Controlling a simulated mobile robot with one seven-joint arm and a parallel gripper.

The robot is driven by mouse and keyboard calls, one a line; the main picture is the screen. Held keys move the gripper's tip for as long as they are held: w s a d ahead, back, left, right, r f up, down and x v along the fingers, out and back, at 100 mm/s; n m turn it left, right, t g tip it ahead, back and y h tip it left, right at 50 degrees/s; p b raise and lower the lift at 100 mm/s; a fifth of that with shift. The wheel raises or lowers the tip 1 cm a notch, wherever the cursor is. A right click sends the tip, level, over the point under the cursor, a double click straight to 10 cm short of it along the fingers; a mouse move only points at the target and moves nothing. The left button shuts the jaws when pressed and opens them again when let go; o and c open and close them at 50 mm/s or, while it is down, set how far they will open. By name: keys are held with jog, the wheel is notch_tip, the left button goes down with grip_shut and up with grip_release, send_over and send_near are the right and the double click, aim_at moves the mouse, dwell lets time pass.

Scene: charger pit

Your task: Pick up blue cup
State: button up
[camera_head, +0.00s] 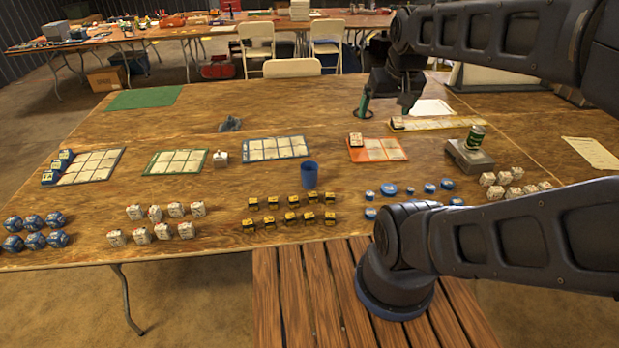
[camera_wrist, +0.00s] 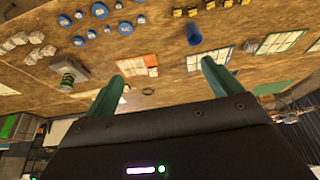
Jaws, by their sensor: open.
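The blue cup (camera_head: 310,174) stands upright near the middle of the wooden table (camera_head: 210,125), between the blue-edged card and the black-and-yellow blocks. In the wrist view the blue cup (camera_wrist: 193,34) shows beyond the right fingertip, apart from it. My gripper (camera_head: 366,108) is raised over the back right part of the table, to the right of and behind the cup. In the wrist view my gripper (camera_wrist: 161,75) has its two green fingers spread wide, with nothing between them.
Several black-and-yellow blocks (camera_head: 292,217) lie in front of the cup. An orange-edged card (camera_head: 377,150) and blue discs (camera_head: 388,189) are to its right. A can (camera_head: 475,138) stands on a grey block (camera_head: 468,157) farther right. The table behind the cup is mostly bare.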

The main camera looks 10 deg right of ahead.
jog(key=shift+w, duration=0.1)
jog(key=w+a+f+n+g+h, duration=0.25)
jog(key=w+f+n+h, duration=0.25)
jog(key=w+f+n, duration=0.25)
jog(key=w+a+f+n+g+h, duration=0.1)
jog(key=w+a+f+n+h, duration=0.2)
jog(key=w+f+n+h, duration=0.45)
jog(key=n+t+y, duration=0.2)
jog(key=n+t, duration=0.7)
jog(key=n, duration=0.3)
send_near(314, 165)
jog(key=shift+x, duration=3.35)
